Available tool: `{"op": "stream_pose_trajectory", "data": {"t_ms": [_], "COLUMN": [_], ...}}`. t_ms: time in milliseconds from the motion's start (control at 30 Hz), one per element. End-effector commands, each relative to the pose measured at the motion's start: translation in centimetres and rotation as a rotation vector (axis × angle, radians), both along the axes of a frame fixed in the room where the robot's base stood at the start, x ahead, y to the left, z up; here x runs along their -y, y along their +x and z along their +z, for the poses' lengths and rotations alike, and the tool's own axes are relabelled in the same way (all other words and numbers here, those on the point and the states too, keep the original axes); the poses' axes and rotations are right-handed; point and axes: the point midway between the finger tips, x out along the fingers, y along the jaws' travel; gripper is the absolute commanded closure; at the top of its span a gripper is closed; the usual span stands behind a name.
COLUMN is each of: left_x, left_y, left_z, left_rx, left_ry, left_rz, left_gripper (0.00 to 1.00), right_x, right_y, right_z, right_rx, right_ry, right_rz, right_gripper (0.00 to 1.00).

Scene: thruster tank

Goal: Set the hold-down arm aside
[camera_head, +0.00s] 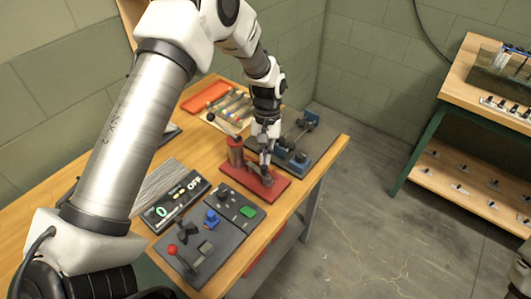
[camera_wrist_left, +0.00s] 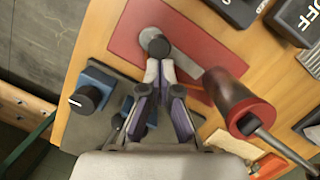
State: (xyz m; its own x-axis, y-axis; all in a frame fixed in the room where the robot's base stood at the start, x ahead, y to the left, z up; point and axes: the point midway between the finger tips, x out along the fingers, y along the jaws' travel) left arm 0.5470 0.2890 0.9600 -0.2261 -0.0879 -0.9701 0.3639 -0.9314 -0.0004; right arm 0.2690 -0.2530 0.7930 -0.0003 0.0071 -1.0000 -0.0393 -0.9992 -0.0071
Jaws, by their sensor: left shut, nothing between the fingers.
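A red base plate (camera_head: 240,184) lies on the wooden bench with a dark red upright cylinder (camera_head: 235,152) at its back left. In the left wrist view, a grey flat bar, which looks like the hold-down arm (camera_wrist_left: 186,66), lies across the red plate (camera_wrist_left: 118,38). A dark round knob (camera_wrist_left: 158,46) stands near one end of it, and the bar runs toward the red cylinder (camera_wrist_left: 238,95). My left gripper (camera_wrist_left: 160,68) is shut and empty, with its fingertips close beside the knob; I cannot tell whether they touch. It points down over the plate in the head view (camera_head: 266,164).
A control panel (camera_head: 240,226) with a red-knobbed lever and a display (camera_head: 176,202) lie nearer. A dark plate with blue fittings (camera_head: 295,158) is just right of the red base. Behind are tools and an orange tray (camera_head: 206,96). A second bench (camera_head: 456,88) stands right.

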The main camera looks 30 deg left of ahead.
Motion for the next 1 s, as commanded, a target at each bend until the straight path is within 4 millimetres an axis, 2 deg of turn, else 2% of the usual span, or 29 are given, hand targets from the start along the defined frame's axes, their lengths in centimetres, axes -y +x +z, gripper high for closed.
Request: {"op": "stream_pose_trajectory", "data": {"t_ms": [167, 1000], "left_x": [0.1, -0.6], "left_y": [-0.5, -3.8], "left_z": [0.2, 0.2], "left_rx": [-0.002, -0.001], "left_ry": [-0.001, -0.001], "left_rz": [-0.102, -0.873], "left_gripper": [1.0, 1.0], "right_x": [0.0, 0.0], "right_y": [0.0, 0.0], "right_z": [0.6, 3.5], "right_rx": [0.0, 0.0], "right_ry": [0.0, 0.0], "right_rz": [0.0, 0.0], "right_gripper": [0.26, 0.26]}}
